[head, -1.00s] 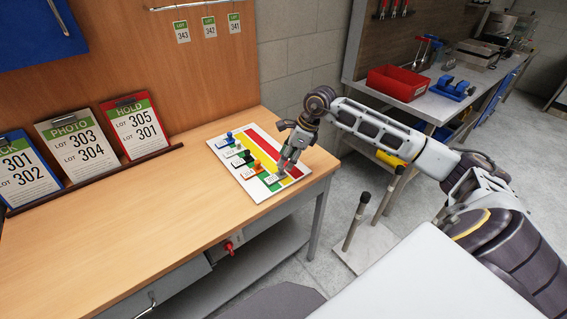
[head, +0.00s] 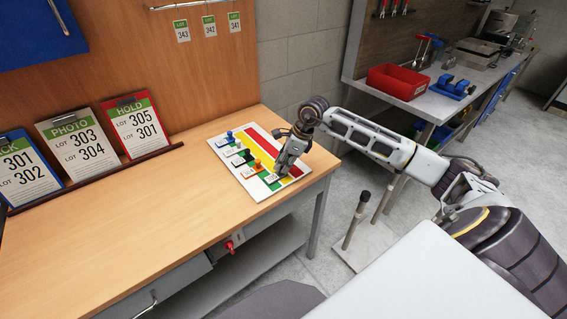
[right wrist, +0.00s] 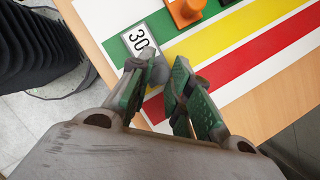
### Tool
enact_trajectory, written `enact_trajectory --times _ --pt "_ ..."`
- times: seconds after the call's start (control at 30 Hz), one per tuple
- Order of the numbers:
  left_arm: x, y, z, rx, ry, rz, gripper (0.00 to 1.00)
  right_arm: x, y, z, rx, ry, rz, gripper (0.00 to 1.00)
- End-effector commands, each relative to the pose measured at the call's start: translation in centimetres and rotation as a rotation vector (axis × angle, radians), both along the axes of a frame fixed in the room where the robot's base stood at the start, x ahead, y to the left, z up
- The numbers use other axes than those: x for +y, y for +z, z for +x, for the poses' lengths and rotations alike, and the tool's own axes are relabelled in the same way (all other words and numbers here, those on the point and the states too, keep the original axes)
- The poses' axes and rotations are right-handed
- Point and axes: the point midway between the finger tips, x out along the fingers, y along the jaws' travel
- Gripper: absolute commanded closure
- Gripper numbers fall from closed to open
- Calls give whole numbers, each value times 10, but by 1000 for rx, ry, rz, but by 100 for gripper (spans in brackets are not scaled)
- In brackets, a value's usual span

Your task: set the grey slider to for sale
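The white slider board (head: 258,195) lies on the wooden bench, with green, yellow and red bands and a row of coloured knobs on small lot cards. In the right wrist view the grey slider (right wrist: 159,68) is a rounded knob by the corner of a card reading "30", at the green band's end. My right gripper (head: 279,172) is over the board's near end. In the right wrist view its two green-padded fingers (right wrist: 157,82) are apart, with the grey knob between their tips; contact is unclear. In the head view the gripper hides the knob. My left gripper is out of view.
An orange knob (right wrist: 185,10) stands close to the grey one, and a blue knob (head: 230,135) is at the board's far end. Lot signs (head: 75,155) lean in a rack at the left. The bench (head: 150,220) is clear left of the board.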

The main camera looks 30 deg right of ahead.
Motion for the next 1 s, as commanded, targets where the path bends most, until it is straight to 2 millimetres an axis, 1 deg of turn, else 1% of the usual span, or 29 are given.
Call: enact_trajectory --times 0.03,0.1,0.33,0.47,0.57,0.8,0.9,1.0 --pt "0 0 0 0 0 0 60 0 0 0 0 0 0 94" --pt "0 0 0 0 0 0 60 0 0 0 0 0 0 100" --pt "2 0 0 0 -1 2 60 0 0 0 0 0 0 100" --pt "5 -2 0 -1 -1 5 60 5 0 0 -1 1 1 100" --pt "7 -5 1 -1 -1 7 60 13 -1 0 -1 2 0 100" --pt "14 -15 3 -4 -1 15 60 41 -1 -3 -1 2 2 100" --pt "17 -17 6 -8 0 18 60 49 0 -3 -2 3 1 100" --pt "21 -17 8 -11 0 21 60 54 0 -4 -1 1 1 100"
